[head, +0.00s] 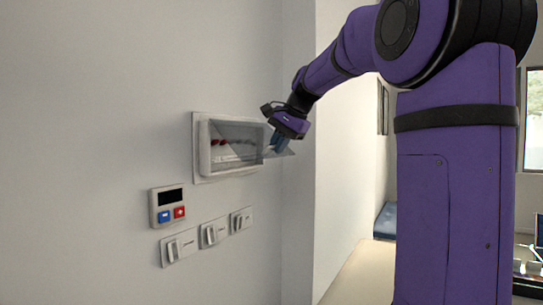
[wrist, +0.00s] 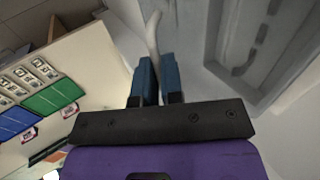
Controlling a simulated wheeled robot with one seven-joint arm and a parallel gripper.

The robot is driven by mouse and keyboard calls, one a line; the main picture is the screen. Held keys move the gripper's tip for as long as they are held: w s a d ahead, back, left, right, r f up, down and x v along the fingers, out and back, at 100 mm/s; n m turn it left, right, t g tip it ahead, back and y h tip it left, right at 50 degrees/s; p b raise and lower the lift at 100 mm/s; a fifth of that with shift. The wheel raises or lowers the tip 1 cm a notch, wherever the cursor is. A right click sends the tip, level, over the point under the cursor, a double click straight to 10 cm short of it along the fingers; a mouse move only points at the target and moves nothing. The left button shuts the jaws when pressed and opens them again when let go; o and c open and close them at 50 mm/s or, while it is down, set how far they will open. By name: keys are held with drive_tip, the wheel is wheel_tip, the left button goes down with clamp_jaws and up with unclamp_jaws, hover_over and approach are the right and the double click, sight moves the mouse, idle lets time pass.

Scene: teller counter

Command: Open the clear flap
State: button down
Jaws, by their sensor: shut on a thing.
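The clear flap (head: 243,131) is a grey, see-through panel at a white-framed recess (head: 196,160) in the wall in the head view. It stands swung out from the recess, tilted, with its free edge away from the wall. My gripper (head: 274,149) is at the outer right part of the flap. In the wrist view its blue fingers (wrist: 158,75) are close together around a pale, curved strip, which seems to be the flap's edge or handle. Red knobs show inside the recess behind the flap. The exact contact is partly hidden by the fingers.
Below the recess, a small panel (head: 167,193) with a dark display and blue and red buttons is on the wall. Several white switches (head: 214,232) sit under it. A wall corner stands just right of the recess. The wrist view shows a counter with blue and green items (wrist: 53,96).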

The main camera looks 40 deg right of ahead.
wheel_tip(320, 180, up, 12)
drive_tip(key=g+h, duration=0.1)
drive_tip(key=g, duration=0.1)
drive_tip(key=shift+s, duration=0.2)
idle(0.3)
drive_tip(key=shift+r, duration=0.1)
idle(0.3)
drive_tip(key=c, duration=1.3)
unclamp_jaws()
drive_tip(key=shift+w+a+g, duration=0.15)
drive_tip(key=shift+w+g, duration=0.15)
drive_tip(key=shift+o, duration=0.2)
drive_tip(key=shift+s, duration=0.15)
